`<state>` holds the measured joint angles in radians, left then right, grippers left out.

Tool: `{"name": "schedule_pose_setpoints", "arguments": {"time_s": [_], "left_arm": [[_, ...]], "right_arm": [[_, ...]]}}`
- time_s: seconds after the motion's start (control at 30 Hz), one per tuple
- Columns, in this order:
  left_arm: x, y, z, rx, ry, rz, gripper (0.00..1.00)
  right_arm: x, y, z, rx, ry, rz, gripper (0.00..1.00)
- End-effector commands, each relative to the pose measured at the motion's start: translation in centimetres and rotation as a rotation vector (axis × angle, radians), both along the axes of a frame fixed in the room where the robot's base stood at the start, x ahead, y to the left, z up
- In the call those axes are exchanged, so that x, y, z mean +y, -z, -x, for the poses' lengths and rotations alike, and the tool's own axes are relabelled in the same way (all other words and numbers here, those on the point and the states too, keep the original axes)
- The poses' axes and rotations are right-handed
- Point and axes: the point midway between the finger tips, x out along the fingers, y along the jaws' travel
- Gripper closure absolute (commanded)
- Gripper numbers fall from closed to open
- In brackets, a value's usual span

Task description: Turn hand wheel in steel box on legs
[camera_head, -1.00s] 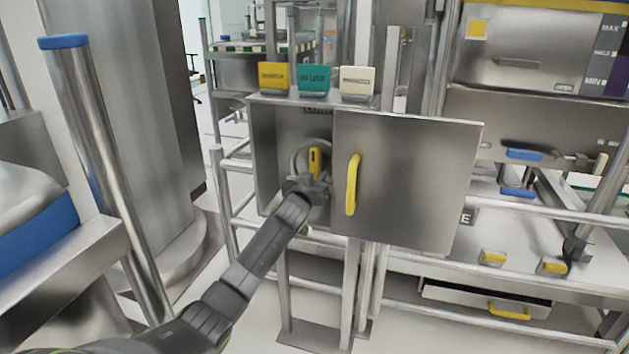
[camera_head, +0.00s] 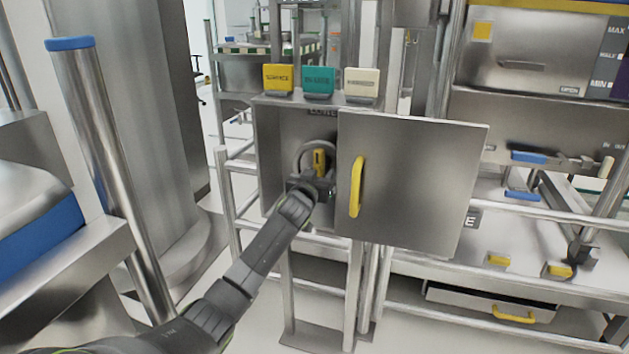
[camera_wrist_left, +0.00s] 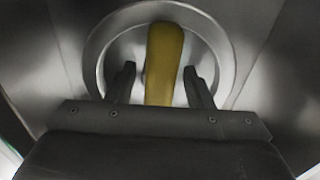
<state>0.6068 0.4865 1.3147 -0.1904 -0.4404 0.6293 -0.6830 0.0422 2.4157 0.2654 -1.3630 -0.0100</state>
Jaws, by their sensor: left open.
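The steel box (camera_head: 272,150) stands on legs with its door (camera_head: 425,185) swung open to the right; the door has a yellow handle (camera_head: 356,187). Inside is the round grey hand wheel (camera_head: 300,155) with a yellow grip (camera_head: 319,160). The wheel (camera_wrist_left: 92,60) fills the middle of the left wrist view. My left gripper (camera_head: 318,178) reaches into the box from the front. In the left wrist view my left gripper (camera_wrist_left: 160,80) is open, with one finger on each side of the yellow grip (camera_wrist_left: 164,60) and gaps between. My right gripper is not in view.
Yellow, teal and white signs (camera_head: 319,81) stand on top of the box. The open door blocks the space to its right. A steel post with a blue cap (camera_head: 70,43) stands at left. A rack with rails (camera_head: 540,210) is at right.

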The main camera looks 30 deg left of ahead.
Motion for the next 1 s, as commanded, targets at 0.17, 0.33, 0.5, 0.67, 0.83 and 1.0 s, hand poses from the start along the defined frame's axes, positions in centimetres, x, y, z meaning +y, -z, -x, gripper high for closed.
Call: {"name": "schedule_pose_setpoints", "arguments": {"time_s": [0.17,0.33,0.5,0.67,0.83,1.0], "left_arm": [[-0.3,0.1,1.1,0.002,0.001,0.0,0.53],[-0.8,0.1,3.4,0.003,0.001,0.0,0.53],[-1.5,0.0,6.1,0.001,0.001,-0.001,0.53],[-2.1,0.0,8.8,0.0,0.001,-0.001,0.53],[-2.8,-0.1,11.8,-0.002,0.001,0.0,0.53],[-3.5,-0.1,14.5,-0.002,0.002,-0.001,0.53]], "right_arm": [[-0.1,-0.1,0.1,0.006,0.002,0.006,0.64],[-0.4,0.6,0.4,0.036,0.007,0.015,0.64],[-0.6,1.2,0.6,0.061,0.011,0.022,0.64],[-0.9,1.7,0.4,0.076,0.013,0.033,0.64],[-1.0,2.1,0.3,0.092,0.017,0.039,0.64],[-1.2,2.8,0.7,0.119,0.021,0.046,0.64]]}}
